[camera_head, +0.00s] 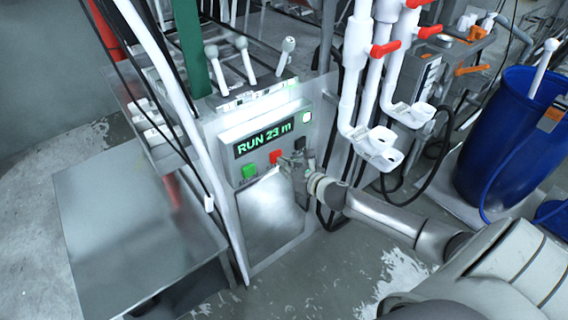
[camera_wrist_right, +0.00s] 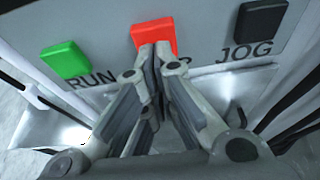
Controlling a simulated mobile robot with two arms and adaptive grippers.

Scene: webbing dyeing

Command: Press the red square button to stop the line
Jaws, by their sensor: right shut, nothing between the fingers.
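The red square button (camera_head: 275,156) is on the front of the control panel, between a green button on the left and a black one on the right. In the right wrist view the red button (camera_wrist_right: 153,35) is at the top middle. My right gripper (camera_head: 285,165) is shut and empty, its fingertips (camera_wrist_right: 155,48) in front of the lower part of the red button. I cannot tell whether they touch it. The panel display (camera_head: 264,137) reads "RUN 23 m". My left gripper is not in view.
The green RUN button (camera_wrist_right: 65,60) and the black JOG button (camera_wrist_right: 260,20) flank the red one. A grey metal table (camera_head: 130,215) stands left of the panel. White pipes with red valves and a blue barrel (camera_head: 505,140) are to the right.

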